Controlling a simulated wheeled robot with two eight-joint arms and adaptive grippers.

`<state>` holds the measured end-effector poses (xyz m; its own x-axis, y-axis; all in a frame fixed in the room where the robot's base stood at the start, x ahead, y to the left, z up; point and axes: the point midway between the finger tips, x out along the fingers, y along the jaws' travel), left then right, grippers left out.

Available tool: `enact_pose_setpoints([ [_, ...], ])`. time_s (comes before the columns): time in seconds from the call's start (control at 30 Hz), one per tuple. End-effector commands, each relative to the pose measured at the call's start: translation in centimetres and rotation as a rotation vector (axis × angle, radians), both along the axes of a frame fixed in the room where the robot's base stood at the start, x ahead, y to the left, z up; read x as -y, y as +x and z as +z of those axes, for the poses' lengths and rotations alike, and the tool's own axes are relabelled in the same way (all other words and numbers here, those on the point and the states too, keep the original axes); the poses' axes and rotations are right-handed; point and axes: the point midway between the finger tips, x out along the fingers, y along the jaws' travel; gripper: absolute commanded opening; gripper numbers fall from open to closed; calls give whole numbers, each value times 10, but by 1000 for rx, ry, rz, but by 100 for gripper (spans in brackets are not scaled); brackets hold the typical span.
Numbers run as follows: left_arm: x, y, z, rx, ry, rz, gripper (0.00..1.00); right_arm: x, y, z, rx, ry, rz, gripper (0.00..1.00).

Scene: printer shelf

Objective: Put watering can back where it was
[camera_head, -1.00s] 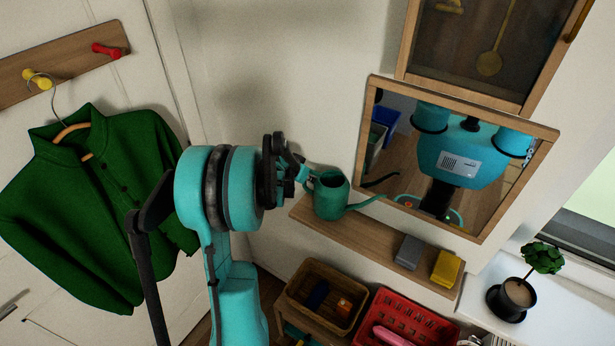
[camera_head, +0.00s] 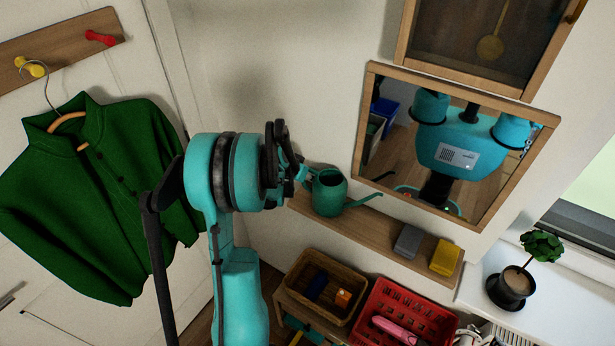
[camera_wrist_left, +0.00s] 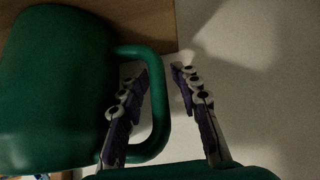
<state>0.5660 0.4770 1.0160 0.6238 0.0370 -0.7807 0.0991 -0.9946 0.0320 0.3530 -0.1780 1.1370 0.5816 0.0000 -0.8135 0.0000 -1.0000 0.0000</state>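The green watering can (camera_head: 328,197) stands upright at the left end of the wooden wall shelf (camera_head: 372,237). Its spout points right, below the mirror. My left gripper (camera_head: 301,173) is at the can's left, handle side; its fingers are small and partly hidden in the head view. In the left wrist view, the can's body (camera_wrist_left: 50,90) fills the left. The two fingers of my left gripper (camera_wrist_left: 160,72) are spread apart. One finger lies inside the handle loop and the other outside, with the handle (camera_wrist_left: 161,105) between them. My right gripper is not in view.
A framed mirror (camera_head: 365,92) hangs just above the shelf. A grey block (camera_head: 408,241) and a yellow block (camera_head: 445,257) sit at its right end. A wicker basket (camera_head: 349,303) and red basket (camera_head: 376,296) are below. A green jacket (camera_head: 100,200) hangs left.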

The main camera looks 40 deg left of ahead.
Motion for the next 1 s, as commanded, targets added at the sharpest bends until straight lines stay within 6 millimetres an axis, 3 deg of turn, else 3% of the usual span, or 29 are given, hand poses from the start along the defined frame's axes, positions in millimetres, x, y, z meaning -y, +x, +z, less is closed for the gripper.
enact_pose_setpoints([
  [0.33,0,-4,8,0,0,1,31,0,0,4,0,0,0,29],
  [0.7,3,-53,69,0,0,2,31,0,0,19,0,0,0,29],
  [1.0,9,-74,97,-2,0,-1,31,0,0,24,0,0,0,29],
])
